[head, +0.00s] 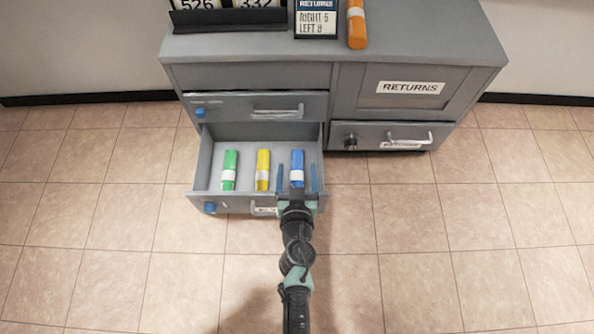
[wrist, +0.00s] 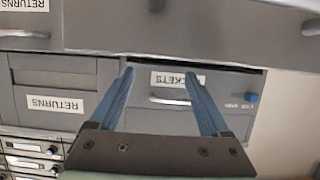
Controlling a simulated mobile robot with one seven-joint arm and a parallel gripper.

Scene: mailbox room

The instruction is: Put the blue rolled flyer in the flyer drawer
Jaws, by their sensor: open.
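The blue rolled flyer (head: 297,162), with a white band, lies in the open lower-left drawer (head: 203,165), at the right end of the row. My gripper (head: 297,180) is open over the drawer's front right part, one blue finger on each side of the flyer's near end as seen from above. In the wrist view, my gripper's fingers (wrist: 158,76) are apart with no flyer visible between them. The drawer's front label is mostly hidden by my arm.
A green roll (head: 229,170) and a yellow roll (head: 263,170) lie left of the blue one. The drawer above (head: 230,107) is shut. An orange roll (head: 356,25) lies on the cabinet top. A RETURNS door (head: 411,88) is at right. The tiled floor is clear.

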